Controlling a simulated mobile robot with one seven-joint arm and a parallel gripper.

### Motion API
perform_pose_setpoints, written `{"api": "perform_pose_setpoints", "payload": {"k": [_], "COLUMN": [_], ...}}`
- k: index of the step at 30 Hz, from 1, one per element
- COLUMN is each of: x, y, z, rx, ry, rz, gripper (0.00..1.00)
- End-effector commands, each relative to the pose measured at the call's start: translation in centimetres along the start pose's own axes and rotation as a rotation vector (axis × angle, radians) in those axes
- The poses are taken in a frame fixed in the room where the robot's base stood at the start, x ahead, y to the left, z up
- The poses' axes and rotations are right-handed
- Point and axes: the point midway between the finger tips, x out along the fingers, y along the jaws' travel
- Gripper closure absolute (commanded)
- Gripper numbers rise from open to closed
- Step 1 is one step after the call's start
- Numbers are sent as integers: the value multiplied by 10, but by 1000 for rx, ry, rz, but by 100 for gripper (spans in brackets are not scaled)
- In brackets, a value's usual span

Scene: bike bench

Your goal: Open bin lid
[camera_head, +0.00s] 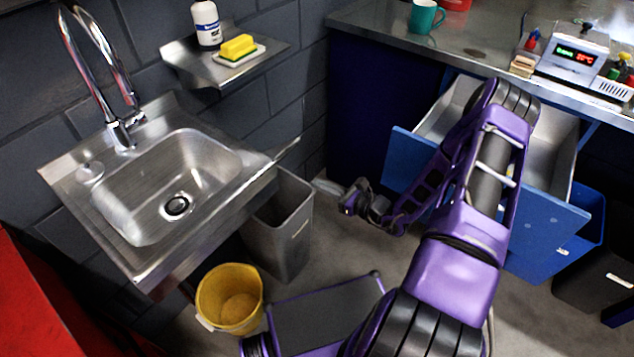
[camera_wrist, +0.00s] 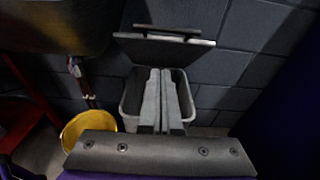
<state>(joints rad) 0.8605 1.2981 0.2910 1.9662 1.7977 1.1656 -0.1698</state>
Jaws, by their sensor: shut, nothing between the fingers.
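The grey bin (camera_head: 283,236) stands on the floor beside the sink, against the block wall. In the wrist view the bin's rim (camera_wrist: 190,103) surrounds an uncovered opening. Its lid (camera_wrist: 185,53) is raised at the back of the opening, seen at a shallow angle, with a dark bar above it. In the head view the lid's thin edge (camera_head: 287,150) shows beside the sink corner. My gripper (camera_head: 328,187) is shut and empty, just right of the bin's top. In the wrist view its fingers (camera_wrist: 160,85) overlap the opening; whether they touch the bin cannot be told.
The steel sink (camera_head: 165,190) overhangs the bin's left side. A yellow bucket (camera_head: 230,298) stands on the floor in front. An open blue drawer (camera_head: 480,195) sticks out below the bench (camera_head: 380,30) at right, behind my arm. A small shelf (camera_head: 222,68) hangs above.

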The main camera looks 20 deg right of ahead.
Motion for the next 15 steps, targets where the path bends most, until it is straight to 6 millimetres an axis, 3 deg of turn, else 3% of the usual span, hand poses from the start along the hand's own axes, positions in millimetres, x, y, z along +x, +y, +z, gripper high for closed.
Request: {"api": "perform_pose_setpoints", "payload": {"k": [9,15], "x": [70,94], "y": [1,1], "z": [-2,18], "rx": [0,-2], "ry": [0,0], "rz": [3,3], "gripper": [100,100]}}
